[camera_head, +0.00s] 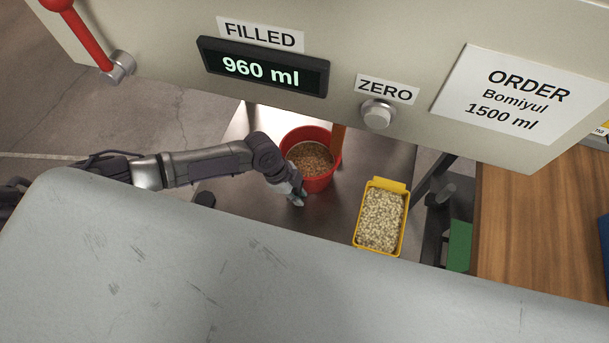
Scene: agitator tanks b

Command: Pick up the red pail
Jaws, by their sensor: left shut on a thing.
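The red pail (321,184) stands on a grey metal surface below the panel, filled with brown grainy material. An orange-brown upright strip shows at its right rear rim. My left arm comes in from the left, and my left gripper (295,196) is at the pail's lower left side, shut on the pail's wall or rim; the exact contact is partly hidden by the gripper. My right gripper is not in view.
A yellow bin (406,226) of pale grains stands right of the pail. Above hangs a panel with a display (262,68) reading 960 ml, a ZERO knob (378,114), an order sign (507,94) reading 1500 ml and a red lever (88,38). A wooden top (530,220) is at right.

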